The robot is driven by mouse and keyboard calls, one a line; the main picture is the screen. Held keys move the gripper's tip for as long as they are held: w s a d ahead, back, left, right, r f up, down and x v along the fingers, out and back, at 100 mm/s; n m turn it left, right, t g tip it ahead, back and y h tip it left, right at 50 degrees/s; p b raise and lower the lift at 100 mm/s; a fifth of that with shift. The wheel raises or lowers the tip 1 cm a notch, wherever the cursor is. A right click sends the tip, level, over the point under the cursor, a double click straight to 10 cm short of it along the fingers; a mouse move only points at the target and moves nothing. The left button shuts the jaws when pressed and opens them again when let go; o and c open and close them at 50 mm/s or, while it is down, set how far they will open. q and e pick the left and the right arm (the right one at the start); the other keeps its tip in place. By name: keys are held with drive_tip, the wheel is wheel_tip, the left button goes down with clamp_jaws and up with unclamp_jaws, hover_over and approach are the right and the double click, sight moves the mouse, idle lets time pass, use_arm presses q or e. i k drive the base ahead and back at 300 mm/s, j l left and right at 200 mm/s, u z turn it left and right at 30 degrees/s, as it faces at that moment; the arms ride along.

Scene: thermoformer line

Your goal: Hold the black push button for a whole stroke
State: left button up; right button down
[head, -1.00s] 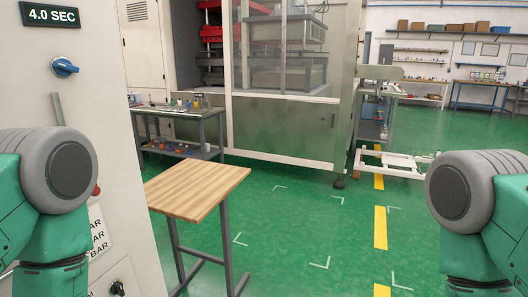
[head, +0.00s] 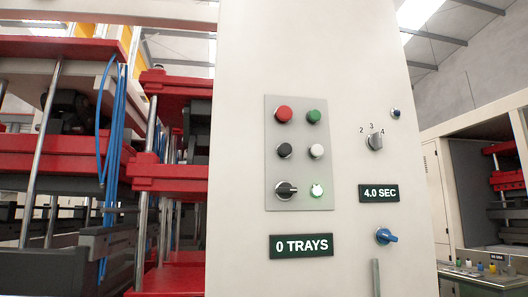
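The black push button (head: 284,150) sits on the grey button plate (head: 300,190) of the white control cabinet (head: 250,60), in the left column below the red button (head: 284,114). A white button (head: 316,151) is to its right and a green button (head: 314,116) is above that. Below it is a black rotary selector (head: 287,190), beside a lit whitish-green button (head: 317,190). Nothing touches the black button. Neither of my grippers shows in the head view.
A display reading "0 TRAYS" (head: 301,246) is under the plate. A "4.0 SEC" display (head: 379,193), a blue knob (head: 385,236) and a 2-3-4 selector (head: 375,142) are to the right. The red press (head: 170,180) with blue hoses (head: 104,150) stands left of the cabinet.

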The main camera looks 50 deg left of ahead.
sight(285, 148)
drive_tip(key=u, duration=1.4)
